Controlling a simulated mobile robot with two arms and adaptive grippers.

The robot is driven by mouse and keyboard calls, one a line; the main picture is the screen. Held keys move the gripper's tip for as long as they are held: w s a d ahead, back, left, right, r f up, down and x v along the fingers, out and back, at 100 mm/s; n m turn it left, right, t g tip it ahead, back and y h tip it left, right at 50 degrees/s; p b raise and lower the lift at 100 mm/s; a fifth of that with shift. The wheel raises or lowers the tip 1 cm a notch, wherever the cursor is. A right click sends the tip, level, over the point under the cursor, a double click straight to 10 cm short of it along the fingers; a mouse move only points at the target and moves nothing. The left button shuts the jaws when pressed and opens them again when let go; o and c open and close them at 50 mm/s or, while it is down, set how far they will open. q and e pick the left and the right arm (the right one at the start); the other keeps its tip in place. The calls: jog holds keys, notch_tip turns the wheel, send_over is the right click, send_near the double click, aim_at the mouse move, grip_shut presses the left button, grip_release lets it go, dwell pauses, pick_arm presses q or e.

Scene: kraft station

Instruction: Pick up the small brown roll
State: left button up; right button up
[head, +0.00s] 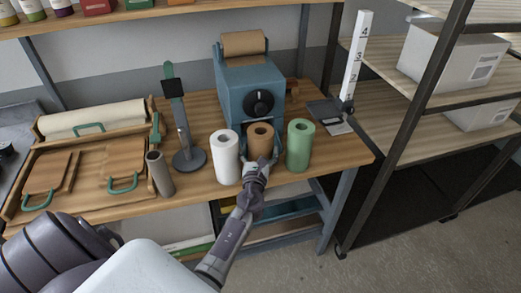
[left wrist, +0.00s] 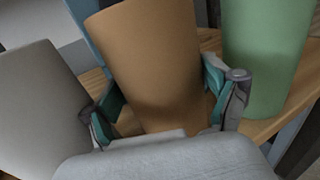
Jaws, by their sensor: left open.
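The small brown roll (head: 261,136) stands upright on the wooden table between a white roll (head: 225,157) and a green roll (head: 299,145). My left gripper (head: 261,161) is at the front of the brown roll, low down. In the left wrist view the brown roll (left wrist: 152,60) stands between the two teal-padded fingers of my left gripper (left wrist: 165,108), one on each side. The fingers are open; whether either pad touches the roll is hard to tell. The lower part of the roll is partly hidden by the gripper. My right gripper is not in view.
A blue machine (head: 250,90) with a brown roll on top stands right behind. A grey stand (head: 188,155) and a dark tube (head: 159,173) are to the left. In the wrist view the white roll (left wrist: 40,110) and green roll (left wrist: 265,55) flank the fingers closely.

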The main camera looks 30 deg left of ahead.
pick_arm(q)
jog(key=shift+x, duration=0.9)
jog(key=shift+s, duration=0.15)
jog(key=shift+c, duration=0.7)
jog(key=c, duration=1.1)
